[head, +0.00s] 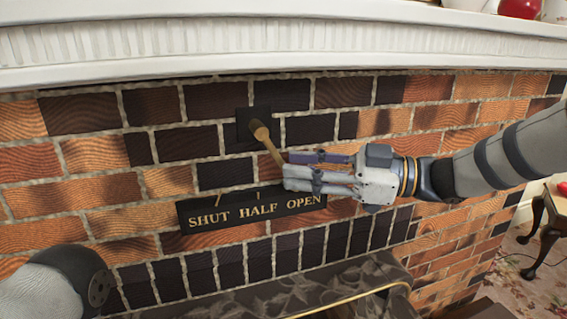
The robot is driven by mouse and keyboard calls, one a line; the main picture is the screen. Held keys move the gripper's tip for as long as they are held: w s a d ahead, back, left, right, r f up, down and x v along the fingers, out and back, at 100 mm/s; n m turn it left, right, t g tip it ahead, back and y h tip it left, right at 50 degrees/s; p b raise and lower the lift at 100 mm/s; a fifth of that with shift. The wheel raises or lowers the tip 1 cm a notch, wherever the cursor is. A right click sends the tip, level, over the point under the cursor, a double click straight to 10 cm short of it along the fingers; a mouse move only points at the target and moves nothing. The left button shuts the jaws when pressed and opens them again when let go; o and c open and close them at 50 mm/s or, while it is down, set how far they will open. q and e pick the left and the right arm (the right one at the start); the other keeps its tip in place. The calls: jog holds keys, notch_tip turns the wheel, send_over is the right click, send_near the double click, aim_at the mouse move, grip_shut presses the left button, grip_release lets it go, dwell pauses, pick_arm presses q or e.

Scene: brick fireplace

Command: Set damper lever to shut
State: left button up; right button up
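The damper lever (266,139) is a wooden-handled rod that comes out of a square black plate on the brick wall. It slants down and to the right, toward the OPEN side of the sign. The black sign (250,211) below reads SHUT, HALF and OPEN from left to right in gold letters. My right gripper (287,168) reaches in from the right with its fingertips at the lever's lower end. The fingers lie close together, and the lever's tip is partly hidden there, so I cannot tell if they grip it. My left gripper is out of view.
A white mantel (250,45) runs across above the lever, with a red round object (518,8) on it. The dark firebox hood (300,290) juts out below. A small wooden table (550,215) stands at the right. The wall left of the lever is clear.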

aim_at(282, 165)
jog(key=x, duration=0.3)
jog(key=shift+w+a, duration=0.1)
jog(key=shift+a, duration=0.15)
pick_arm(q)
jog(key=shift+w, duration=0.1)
pick_arm(e)
grip_shut()
